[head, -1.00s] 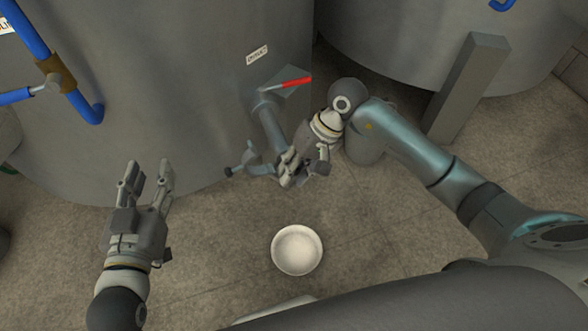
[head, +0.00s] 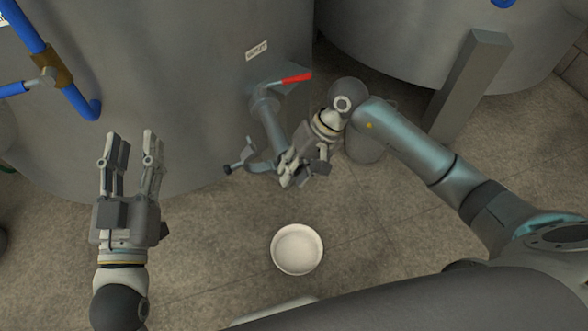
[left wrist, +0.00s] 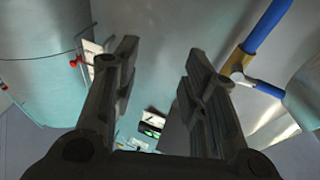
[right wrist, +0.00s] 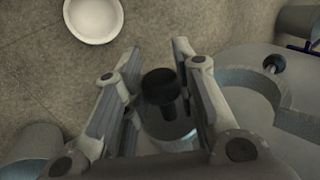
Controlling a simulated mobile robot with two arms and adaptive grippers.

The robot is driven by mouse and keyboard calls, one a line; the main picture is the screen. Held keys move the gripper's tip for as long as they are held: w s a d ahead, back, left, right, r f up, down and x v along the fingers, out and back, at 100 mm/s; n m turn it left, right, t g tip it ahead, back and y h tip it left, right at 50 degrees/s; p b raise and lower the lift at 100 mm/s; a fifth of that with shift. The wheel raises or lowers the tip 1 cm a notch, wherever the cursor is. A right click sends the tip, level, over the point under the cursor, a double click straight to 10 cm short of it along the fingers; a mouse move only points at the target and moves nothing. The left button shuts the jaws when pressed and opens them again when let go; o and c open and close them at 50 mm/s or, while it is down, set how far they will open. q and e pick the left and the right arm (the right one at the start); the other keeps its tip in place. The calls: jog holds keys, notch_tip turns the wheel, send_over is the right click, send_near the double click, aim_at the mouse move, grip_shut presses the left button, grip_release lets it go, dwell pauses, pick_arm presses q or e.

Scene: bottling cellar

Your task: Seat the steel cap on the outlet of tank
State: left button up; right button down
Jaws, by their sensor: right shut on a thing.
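The tank (head: 190,90) has a short outlet pipe (head: 268,125) with a red-handled valve, pointing down toward the floor. An open clamp (head: 258,168) sits at the pipe's lower end; its curved arm (right wrist: 245,100) also shows in the right wrist view. My right gripper (head: 287,180) is at the pipe's end, shut on the steel cap (right wrist: 168,132), which has a black knob (right wrist: 158,86) between the fingers. The fingers hide the cap in the head view, and I cannot tell whether it touches the outlet. My left gripper (head: 130,138) is open and empty in front of the tank.
A white bowl (head: 297,250) stands on the floor below the outlet; it also shows in the right wrist view (right wrist: 93,15). A blue pipe (head: 72,88) runs down the tank at left. A grey post (head: 467,90) and a second tank (head: 430,45) stand at right.

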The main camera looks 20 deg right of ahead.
jog(key=shift+f+b, duration=0.3)
jog(key=shift+b, duration=0.05)
pick_arm(q)
jog(key=shift+s+d+r+t+h, duration=0.1)
jog(key=shift+s+r+t+h, duration=0.15)
jog(key=shift+r+t, duration=0.35)
jog(key=shift+s+a+r+t+h, duration=0.15)
jog(key=shift+s+r+t, duration=0.15)
jog(key=shift+r, duration=0.55)
jog(key=shift+s+d+r+t+h, duration=0.2)
jog(key=shift+s+r+t, duration=0.15)
jog(key=shift+r, duration=0.35)
pick_arm(e)
jog(key=shift+f, duration=0.1)
pick_arm(q)
jog(key=shift+s+r+t+b, duration=0.4)
jog(key=shift+r+t, duration=0.25)
jog(key=shift+r, duration=0.1)
pick_arm(e)
jog(key=shift+f, duration=0.1)
pick_arm(q)
jog(key=shift+s+r+t+h+b, duration=0.3)
jog(key=shift+s+r+t+h, duration=0.3)
jog(key=shift+s+r+t, duration=0.4)
pick_arm(e)
jog(key=shift+f, duration=0.25)
